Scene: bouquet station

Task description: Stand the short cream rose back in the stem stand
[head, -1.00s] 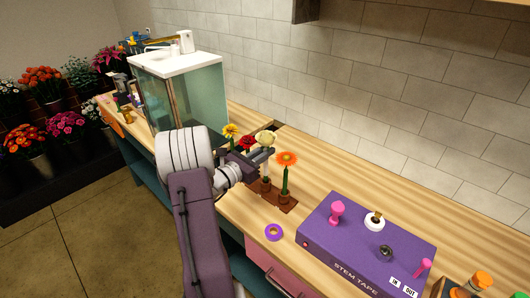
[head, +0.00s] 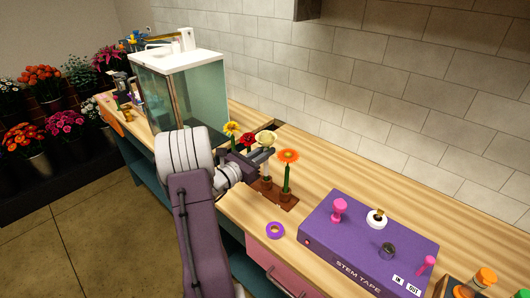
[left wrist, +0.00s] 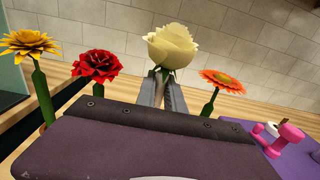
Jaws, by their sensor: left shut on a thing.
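The short cream rose (head: 265,139) is upright between the fingers of my left gripper (head: 264,156), which is shut on its stem. In the left wrist view the cream rose (left wrist: 171,46) shows just above the fingertips (left wrist: 163,90). The brown stem stand (head: 285,203) is on the wooden counter under the gripper. It holds an orange flower (head: 288,157) on a green stem at its right. A red flower (head: 247,142) and a yellow flower (head: 232,129) stand behind my gripper at the left. The rose's lower end is partly hidden, so I cannot tell if it is seated.
A purple stem tape box (head: 370,240) with pink knobs is to the right of the stand. A purple tape roll (head: 275,230) lies near the front edge. A glass-sided case (head: 190,95) with a white top stands at the left. The tiled wall (head: 400,80) bounds the back.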

